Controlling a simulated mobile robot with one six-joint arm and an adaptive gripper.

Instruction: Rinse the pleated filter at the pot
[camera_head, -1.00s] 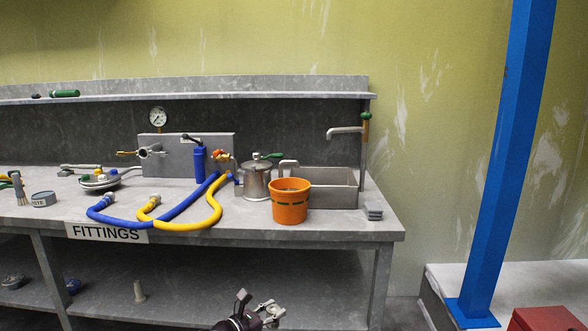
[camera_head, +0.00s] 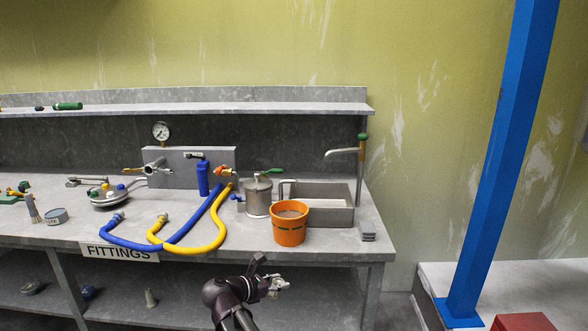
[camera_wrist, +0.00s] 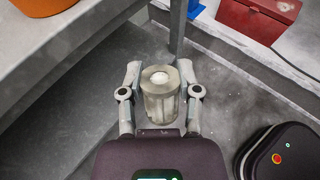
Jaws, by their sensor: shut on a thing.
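My gripper (camera_wrist: 160,78) is shut on the pleated filter (camera_wrist: 160,98), a grey-white ribbed cylinder with a pale round cap, held between the two fingers in the wrist view. In the head view my gripper (camera_head: 278,286) is in front of the bench, below the bench top's front edge; the filter is too small there to tell apart from the fingers. A lidded metal pot (camera_head: 258,198) with a green handle stands on the bench, left of the orange pail (camera_head: 290,229). The pail's bottom also shows at the wrist view's top left (camera_wrist: 45,5).
A grey sink basin (camera_head: 335,215) with a tap (camera_head: 342,151) is behind the pail. Blue (camera_head: 133,246) and yellow (camera_head: 200,249) hoses lie left of the pot. A small grey block (camera_head: 367,231) is near the right corner. A blue post (camera_head: 500,160) and red box (camera_head: 522,322) stand right.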

